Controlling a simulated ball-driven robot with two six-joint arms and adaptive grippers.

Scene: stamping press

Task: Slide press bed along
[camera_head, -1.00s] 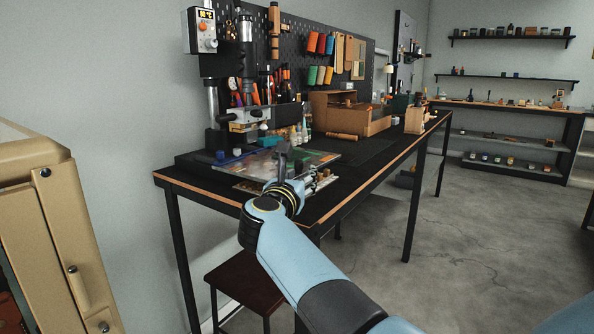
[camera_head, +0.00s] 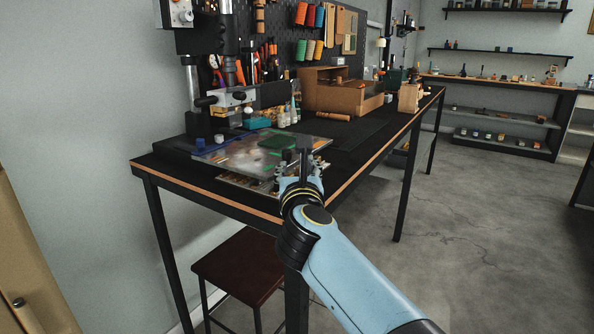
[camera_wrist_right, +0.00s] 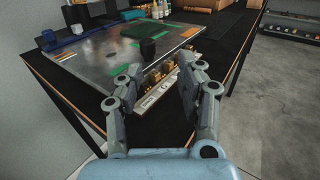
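The press bed (camera_head: 232,157) is a flat grey plate with green and blue patches on the black workbench, in front of the stamping press (camera_head: 228,70). It also shows in the right wrist view (camera_wrist_right: 95,60), with a dark knob (camera_wrist_right: 148,48) near its front edge. My right gripper (camera_head: 302,160) is at the bed's near right corner. In the right wrist view its two fingers (camera_wrist_right: 158,82) are spread apart with nothing between them, just short of the knob. My left gripper is in neither view.
A strip with small brass-coloured pieces (camera_wrist_right: 160,88) lies along the bed's front edge. A wooden box (camera_head: 340,95) and small bottles (camera_head: 283,117) stand behind. A dark red stool (camera_head: 240,268) is below the bench. Floor to the right is clear.

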